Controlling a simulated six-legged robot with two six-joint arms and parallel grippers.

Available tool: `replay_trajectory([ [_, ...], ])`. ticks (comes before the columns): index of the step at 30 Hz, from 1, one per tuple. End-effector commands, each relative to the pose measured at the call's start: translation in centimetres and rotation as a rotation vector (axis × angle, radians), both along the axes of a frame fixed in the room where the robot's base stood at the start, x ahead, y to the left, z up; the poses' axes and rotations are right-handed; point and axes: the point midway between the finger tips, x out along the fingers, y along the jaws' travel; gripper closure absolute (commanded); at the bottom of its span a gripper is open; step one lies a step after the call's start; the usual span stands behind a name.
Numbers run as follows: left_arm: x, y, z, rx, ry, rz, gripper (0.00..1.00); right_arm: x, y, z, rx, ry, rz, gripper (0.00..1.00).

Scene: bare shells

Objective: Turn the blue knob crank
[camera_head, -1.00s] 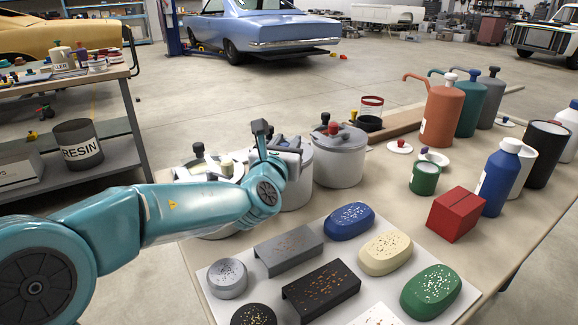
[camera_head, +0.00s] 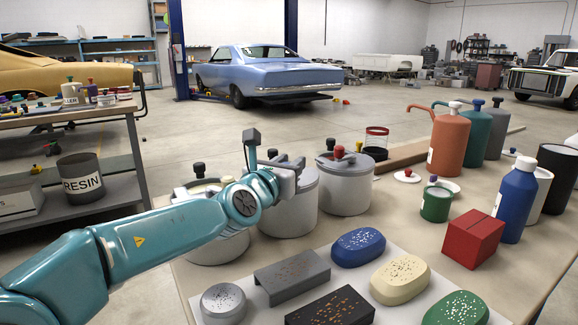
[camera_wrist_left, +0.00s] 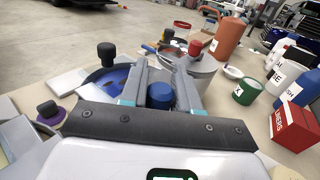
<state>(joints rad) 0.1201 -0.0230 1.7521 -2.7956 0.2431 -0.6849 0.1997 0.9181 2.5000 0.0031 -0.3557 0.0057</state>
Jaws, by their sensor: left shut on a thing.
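The blue knob (camera_wrist_left: 160,95) shows in the left wrist view between the two fingers of my left gripper (camera_wrist_left: 163,88), which is shut on it. In the head view my left gripper (camera_head: 276,170) is over the top of the middle grey pot (camera_head: 290,212), and the gripper hides the blue knob there. In the wrist view this pot has a blue inside (camera_wrist_left: 112,74) and a black knob (camera_wrist_left: 107,52) stands at its far side. My right gripper is in neither view.
A grey pot (camera_head: 346,195) with a red knob (camera_head: 339,151) stands close on the right, and another pot (camera_head: 215,248) on the left. Sanding blocks, including a blue one (camera_head: 358,247), lie in front. Pump bottles and a red box (camera_head: 473,237) stand to the right.

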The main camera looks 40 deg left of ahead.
Motion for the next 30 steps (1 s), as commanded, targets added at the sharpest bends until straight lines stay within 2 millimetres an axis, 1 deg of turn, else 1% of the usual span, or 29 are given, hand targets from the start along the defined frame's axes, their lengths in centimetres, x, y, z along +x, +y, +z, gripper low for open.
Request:
replay_trajectory([
  [1, 0.0, 0.1, 0.2, 0.001, -0.006, 0.003, 0.59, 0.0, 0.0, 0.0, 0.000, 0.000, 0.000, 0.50],
  [2, 0.0, 0.1, 0.2, 0.001, -0.005, 0.002, 0.50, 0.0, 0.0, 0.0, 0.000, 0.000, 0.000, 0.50],
  [3, 0.0, 0.1, 0.2, 0.001, -0.005, 0.002, 0.48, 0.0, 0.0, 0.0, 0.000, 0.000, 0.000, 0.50],
  [11, -0.1, 0.0, 0.1, 0.001, -0.003, 0.002, 0.48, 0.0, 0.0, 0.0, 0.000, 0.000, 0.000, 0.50],
  [14, -0.7, -0.1, 0.2, 0.001, -0.005, 0.002, 0.48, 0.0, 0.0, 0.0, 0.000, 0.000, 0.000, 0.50],
  [17, -2.3, -0.4, 0.2, 0.000, -0.005, 0.002, 0.48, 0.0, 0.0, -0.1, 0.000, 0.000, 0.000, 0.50],
  [27, -11.1, -2.4, 0.4, 0.001, -0.007, 0.002, 0.48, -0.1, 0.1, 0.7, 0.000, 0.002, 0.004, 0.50],
  [30, -13.1, -2.8, 0.4, 0.001, -0.007, 0.002, 0.48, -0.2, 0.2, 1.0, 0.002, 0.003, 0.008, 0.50],
])
